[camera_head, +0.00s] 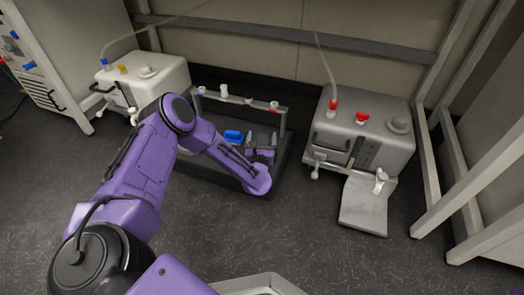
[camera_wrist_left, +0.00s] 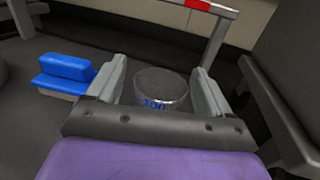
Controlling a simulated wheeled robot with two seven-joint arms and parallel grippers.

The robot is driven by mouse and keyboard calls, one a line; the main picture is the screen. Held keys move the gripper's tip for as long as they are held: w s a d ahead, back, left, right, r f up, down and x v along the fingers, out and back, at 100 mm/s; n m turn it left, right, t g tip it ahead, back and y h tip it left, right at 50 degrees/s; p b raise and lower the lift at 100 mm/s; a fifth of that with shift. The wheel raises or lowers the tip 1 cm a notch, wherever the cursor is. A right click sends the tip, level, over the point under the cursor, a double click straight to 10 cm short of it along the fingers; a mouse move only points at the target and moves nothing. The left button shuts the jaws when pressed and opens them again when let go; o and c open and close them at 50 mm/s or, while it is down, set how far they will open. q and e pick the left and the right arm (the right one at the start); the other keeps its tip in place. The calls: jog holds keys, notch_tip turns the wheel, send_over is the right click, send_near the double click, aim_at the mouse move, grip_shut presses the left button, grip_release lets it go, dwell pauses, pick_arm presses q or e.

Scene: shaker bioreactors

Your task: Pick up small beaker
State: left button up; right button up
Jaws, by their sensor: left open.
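The small beaker (camera_wrist_left: 165,82) is clear glass with a blue 100 marking. It stands upright between the two fingers of my left gripper (camera_wrist_left: 158,92) in the left wrist view. The fingers are open, one on each side of the beaker; I cannot tell whether either touches it. In the head view my left gripper (camera_head: 262,140) reaches down over the dark tray (camera_head: 213,177) between the two machines, and I cannot make out the beaker there. My right gripper is not in view.
A blue block (camera_wrist_left: 65,72) lies left of the gripper. A metal rail (camera_head: 240,99) with coloured clips stands behind it. A white machine (camera_head: 150,75) is at the left, a grey machine (camera_head: 362,130) with an open flap (camera_head: 363,207) at the right. The front floor is clear.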

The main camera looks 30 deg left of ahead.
pick_arm(q)
jog(key=shift+w+a+f, duration=0.25)
jog(key=shift+w+a, duration=0.1)
jog(key=shift+w, duration=0.25)
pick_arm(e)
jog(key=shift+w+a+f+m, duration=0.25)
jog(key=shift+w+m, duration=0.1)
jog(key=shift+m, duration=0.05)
pick_arm(q)
jog(key=shift+w+a+r, duration=0.1)
jog(key=shift+w+r, duration=0.1)
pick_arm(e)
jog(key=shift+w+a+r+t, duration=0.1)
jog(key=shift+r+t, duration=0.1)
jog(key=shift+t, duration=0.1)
pick_arm(q)
jog(key=c, duration=1)
jog(key=shift+r, duration=0.15)
jog(key=shift+c, duration=0.2)
